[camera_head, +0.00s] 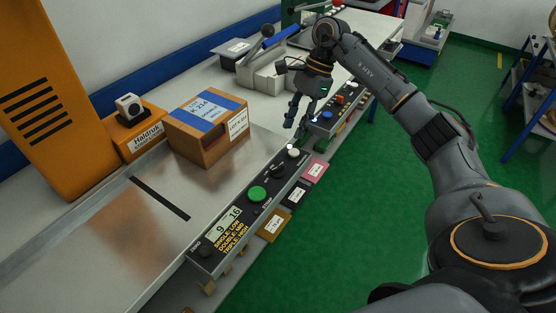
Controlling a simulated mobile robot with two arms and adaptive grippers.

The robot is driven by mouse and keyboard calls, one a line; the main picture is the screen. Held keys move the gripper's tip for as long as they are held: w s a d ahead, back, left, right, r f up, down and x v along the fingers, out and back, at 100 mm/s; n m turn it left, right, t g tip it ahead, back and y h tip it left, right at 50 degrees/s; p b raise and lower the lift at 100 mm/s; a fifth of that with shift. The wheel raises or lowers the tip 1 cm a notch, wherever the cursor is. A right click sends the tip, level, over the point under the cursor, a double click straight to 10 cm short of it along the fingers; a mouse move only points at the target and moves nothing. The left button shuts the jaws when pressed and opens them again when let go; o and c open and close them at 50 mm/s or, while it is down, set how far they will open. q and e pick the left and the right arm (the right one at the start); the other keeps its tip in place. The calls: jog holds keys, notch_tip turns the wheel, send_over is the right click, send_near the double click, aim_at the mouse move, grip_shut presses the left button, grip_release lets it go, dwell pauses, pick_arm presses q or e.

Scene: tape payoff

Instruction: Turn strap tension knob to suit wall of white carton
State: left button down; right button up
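A dark control panel (240,215) runs along the bench's front edge. It bears a display reading 9 and 16, printed lines that seem to match single, double and triple to low, mid and high, a black knob (207,248), a green button (258,194), another black knob (278,171) and a white round control (293,152). Their small labels are too small to read. A brown carton (195,144) has a blue-and-white label apparently reading DOUBLE. I see no clearly white carton. My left gripper is out of view.
An orange machine (45,95) stands at left, with a black-and-white part (130,107) beside it. Pink, black and tan tags (274,225) hang along the panel's front. A second control box (333,117) lies beyond my gripper.

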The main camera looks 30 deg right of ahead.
aim_at(278, 167)
jog(key=p+x, duration=0.2)
jog(key=x, duration=1)
jog(key=shift+a+f, duration=0.15)
grip_shut()
